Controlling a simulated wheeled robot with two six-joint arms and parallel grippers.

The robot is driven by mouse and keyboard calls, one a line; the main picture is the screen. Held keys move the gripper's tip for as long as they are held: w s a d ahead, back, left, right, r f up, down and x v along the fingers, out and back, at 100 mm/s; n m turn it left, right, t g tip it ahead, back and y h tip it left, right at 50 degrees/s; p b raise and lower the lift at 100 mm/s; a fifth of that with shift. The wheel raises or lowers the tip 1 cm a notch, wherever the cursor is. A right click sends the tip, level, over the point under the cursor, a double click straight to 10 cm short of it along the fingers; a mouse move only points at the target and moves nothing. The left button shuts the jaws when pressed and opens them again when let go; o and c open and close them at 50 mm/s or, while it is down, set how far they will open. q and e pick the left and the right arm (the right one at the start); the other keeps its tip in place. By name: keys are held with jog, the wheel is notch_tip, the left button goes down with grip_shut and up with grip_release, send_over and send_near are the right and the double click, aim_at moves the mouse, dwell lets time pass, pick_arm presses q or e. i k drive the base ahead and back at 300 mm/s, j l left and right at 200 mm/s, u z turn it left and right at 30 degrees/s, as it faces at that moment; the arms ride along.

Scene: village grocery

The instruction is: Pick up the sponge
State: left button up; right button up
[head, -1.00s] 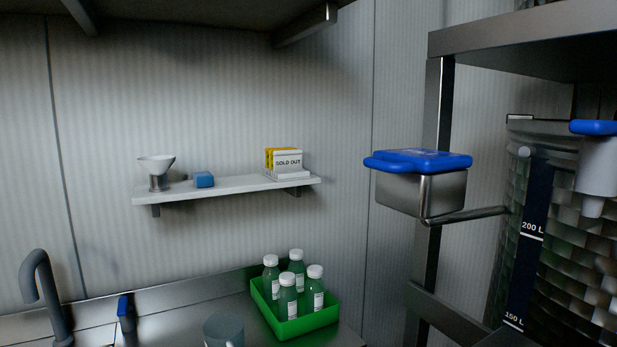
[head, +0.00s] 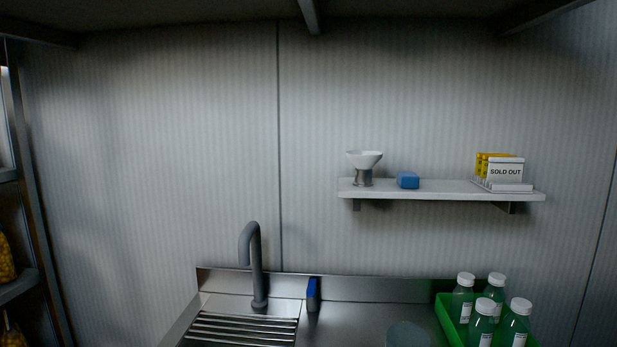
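A small blue block that looks like the sponge (head: 408,180) lies on the white wall shelf (head: 440,190), between a white bowl-topped metal stand and a card holder. Another blue-topped item (head: 312,293) stands upright on the metal counter right of the tap; I cannot tell exactly what it is. Neither of my grippers shows in the head view.
The metal counter (head: 360,289) has a grey tap (head: 256,262) and a slatted drainer (head: 240,328). A green crate (head: 443,312) holds several white-capped bottles. A clear cup (head: 408,336) stands at the front. The bowl stand (head: 364,160) and "SOLD OUT" cards (head: 506,172) flank the sponge.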

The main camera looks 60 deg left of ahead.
aim_at(406, 179)
jog(key=u, duration=1.45)
jog(key=j, duration=0.5)
